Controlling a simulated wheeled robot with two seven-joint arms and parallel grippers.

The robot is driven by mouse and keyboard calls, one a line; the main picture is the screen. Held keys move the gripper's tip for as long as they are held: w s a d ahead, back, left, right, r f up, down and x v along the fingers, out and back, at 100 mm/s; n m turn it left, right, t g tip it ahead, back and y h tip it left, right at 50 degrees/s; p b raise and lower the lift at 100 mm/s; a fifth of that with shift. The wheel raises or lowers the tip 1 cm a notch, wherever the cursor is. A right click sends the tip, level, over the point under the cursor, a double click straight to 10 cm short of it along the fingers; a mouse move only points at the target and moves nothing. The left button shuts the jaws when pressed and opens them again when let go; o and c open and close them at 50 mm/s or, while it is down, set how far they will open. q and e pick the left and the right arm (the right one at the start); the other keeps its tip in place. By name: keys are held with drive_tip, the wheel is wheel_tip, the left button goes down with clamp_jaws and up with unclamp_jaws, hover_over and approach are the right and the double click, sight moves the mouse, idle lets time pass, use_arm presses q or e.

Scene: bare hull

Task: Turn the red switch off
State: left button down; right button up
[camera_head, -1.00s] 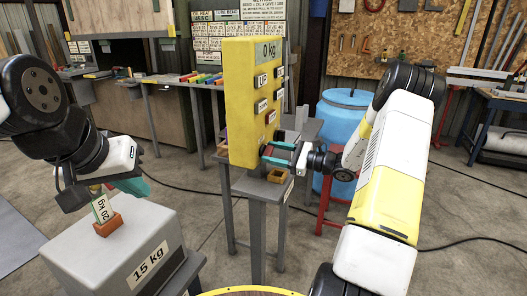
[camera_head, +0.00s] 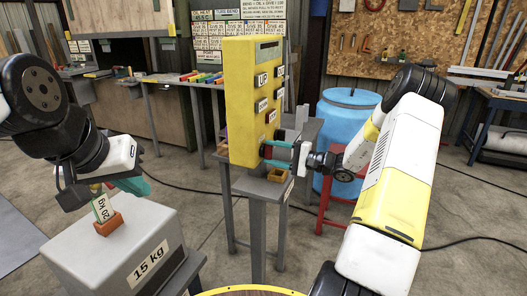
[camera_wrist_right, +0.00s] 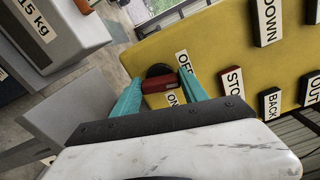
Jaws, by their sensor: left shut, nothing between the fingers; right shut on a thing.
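I cannot tell the switch's exact angle. My left gripper (camera_head: 132,186) is shut and empty, beside a block marked 20 kg (camera_head: 103,208).
The block sits in an orange holder (camera_head: 109,225) on a grey 15 kg box (camera_head: 110,250). In the wrist view, a red STOP button (camera_wrist_right: 232,83) and black buttons (camera_wrist_right: 268,22) lie right of the switch. A blue barrel (camera_head: 345,130) stands behind my right arm.

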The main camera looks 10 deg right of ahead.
drive_tip(key=shift+f+n, duration=0.1)
drive_tip(key=shift+n, duration=1.1)
drive_tip(key=o, duration=1.4)
drive_tip(key=v, duration=0.8)
